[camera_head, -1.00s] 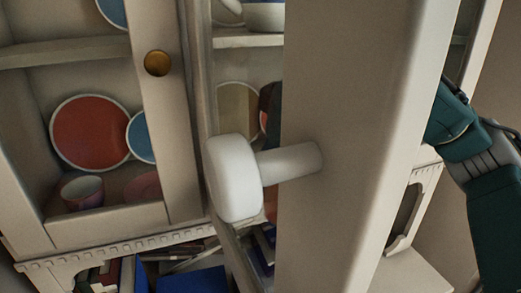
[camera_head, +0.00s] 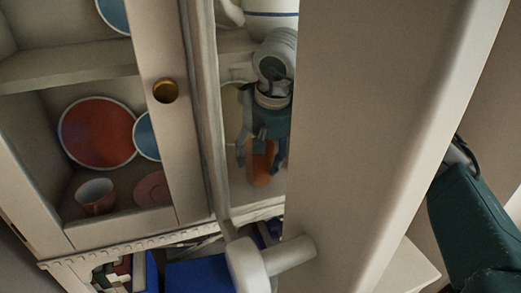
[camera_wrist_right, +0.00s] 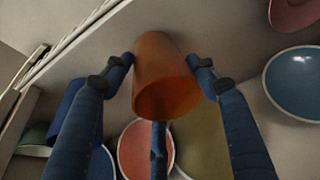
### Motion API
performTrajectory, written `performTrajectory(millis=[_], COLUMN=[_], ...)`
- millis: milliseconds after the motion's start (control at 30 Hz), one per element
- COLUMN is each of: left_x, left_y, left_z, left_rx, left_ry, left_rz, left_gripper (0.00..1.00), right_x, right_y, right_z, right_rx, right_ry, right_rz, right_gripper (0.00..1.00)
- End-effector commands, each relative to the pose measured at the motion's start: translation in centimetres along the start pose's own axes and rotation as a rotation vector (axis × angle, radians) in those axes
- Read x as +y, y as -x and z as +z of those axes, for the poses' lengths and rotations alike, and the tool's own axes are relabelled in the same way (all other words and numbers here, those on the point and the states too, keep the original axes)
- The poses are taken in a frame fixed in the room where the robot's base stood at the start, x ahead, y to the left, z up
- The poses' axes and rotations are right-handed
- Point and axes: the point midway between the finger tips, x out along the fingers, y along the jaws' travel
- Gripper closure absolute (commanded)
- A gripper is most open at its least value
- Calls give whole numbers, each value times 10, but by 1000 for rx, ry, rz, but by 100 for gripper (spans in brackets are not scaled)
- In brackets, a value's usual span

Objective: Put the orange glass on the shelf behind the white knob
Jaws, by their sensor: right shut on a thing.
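The orange glass (camera_head: 261,167) is in the middle cabinet opening, seen between the frame post and the open door. My right gripper (camera_head: 262,150) reaches in from above and is shut on it. In the right wrist view, the glass (camera_wrist_right: 163,75) sits between the fingers (camera_wrist_right: 166,68), over a pale surface. I cannot tell whether it touches the shelf (camera_head: 240,196). The white knob (camera_head: 248,266) sticks out from the cabinet door (camera_head: 370,140), low in the head view. The door hides part of my right arm. My left gripper is out of view.
A red plate (camera_head: 97,133) and a pink cup (camera_head: 95,196) stand in the left cabinet, which has a brass knob (camera_head: 165,91). In the right wrist view, a blue dish (camera_wrist_right: 295,82) and a red plate (camera_wrist_right: 145,148) are near the gripper.

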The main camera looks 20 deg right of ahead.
Motion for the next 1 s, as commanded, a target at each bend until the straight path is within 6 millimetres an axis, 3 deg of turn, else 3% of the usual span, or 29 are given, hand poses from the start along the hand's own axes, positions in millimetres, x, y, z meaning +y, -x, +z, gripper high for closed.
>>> performTrajectory(millis=[267,300,400,767,967,1000], left_x=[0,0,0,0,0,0], left_y=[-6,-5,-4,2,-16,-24], left_z=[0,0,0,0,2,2], left_rx=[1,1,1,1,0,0], left_ry=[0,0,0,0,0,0], left_rz=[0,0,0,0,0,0], left_gripper=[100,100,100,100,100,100], right_x=[0,0,0,0,0,0], right_y=[-4,-4,-3,3,30,29], right_z=[2,2,2,0,0,12], right_rx=[1,0,0,0,7,3], right_ry=[-1,-1,-1,-1,-1,3], right_rz=[-1,0,0,0,-1,-1], right_gripper=[80,38,22,22,22,22])
